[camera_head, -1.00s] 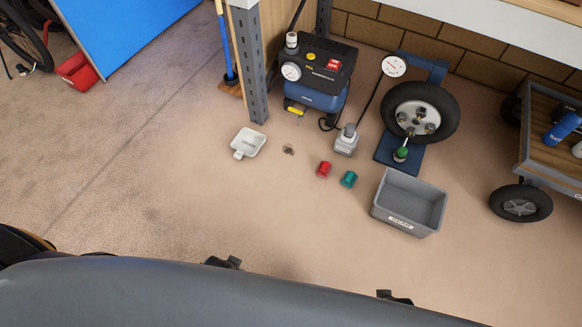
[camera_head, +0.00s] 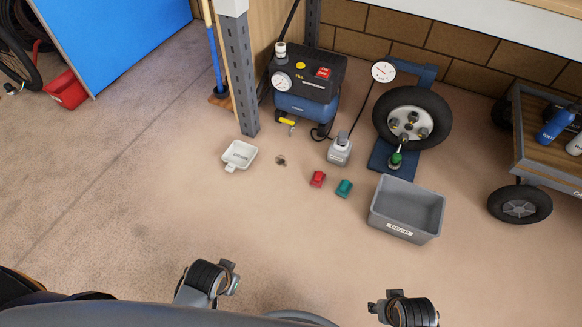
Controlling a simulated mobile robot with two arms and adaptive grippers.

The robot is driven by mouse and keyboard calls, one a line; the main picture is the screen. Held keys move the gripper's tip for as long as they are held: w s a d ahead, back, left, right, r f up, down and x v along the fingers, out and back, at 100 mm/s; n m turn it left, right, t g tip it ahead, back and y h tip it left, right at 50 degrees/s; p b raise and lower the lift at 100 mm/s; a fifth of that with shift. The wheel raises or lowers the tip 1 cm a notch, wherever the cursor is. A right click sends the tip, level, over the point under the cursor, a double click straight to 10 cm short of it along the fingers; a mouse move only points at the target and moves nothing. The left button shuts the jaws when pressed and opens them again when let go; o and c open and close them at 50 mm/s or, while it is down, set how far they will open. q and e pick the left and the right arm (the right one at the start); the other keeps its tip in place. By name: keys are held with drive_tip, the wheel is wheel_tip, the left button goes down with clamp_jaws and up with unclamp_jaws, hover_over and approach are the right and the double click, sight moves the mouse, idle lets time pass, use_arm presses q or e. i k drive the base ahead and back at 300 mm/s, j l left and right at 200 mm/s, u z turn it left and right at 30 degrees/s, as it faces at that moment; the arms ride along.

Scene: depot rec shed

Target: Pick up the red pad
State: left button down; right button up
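The red pad (camera_head: 317,179) is a small red block lying on the floor, just left of a similar teal pad (camera_head: 344,188). My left gripper (camera_head: 228,278) shows at the bottom, left of centre, well short of the red pad. My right gripper (camera_head: 376,307) shows at the bottom right of centre, also well short of it. Neither touches anything. The fingers of both are too small and angled to tell open from shut.
A grey bin (camera_head: 407,208) stands right of the pads. A white tray (camera_head: 239,155) lies to the left by a metal post (camera_head: 240,75). The floor in front is clear.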

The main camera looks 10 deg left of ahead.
sight(318, 178)
drive_tip(key=i+l+u, duration=0.1)
drive_tip(key=i+l, duration=0.15)
drive_tip(key=i, duration=0.2)
drive_tip(key=i+l, duration=0.3)
drive_tip(key=i, duration=0.15)
drive_tip(key=i+l+u, duration=0.15)
drive_tip(key=i+l, duration=0.15)
drive_tip(key=i, duration=0.2)
